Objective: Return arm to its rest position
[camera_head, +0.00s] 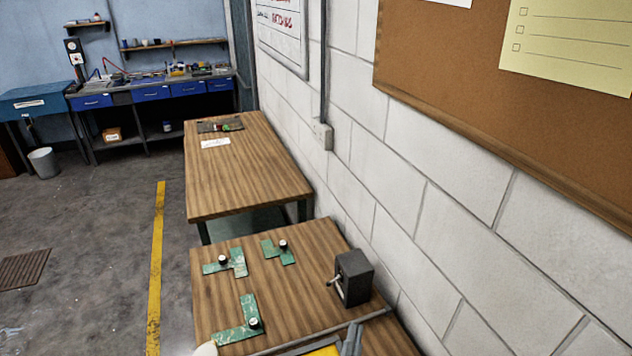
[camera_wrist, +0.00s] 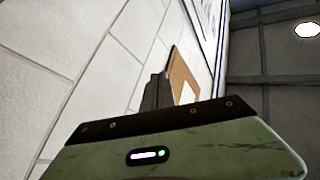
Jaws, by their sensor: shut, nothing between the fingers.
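My gripper (camera_wrist: 157,85) shows in the wrist view as narrow dark fingers beyond a worn green housing with a small lit display. The fingers are together with nothing between them. They are raised in free air, pointing along the white block wall toward the ceiling. No object touches them in this view. I cannot clearly make out the gripper in the head view. The rest position is not marked in either view.
The white wall (camera_head: 420,210) rises close on the right. The floor left is open.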

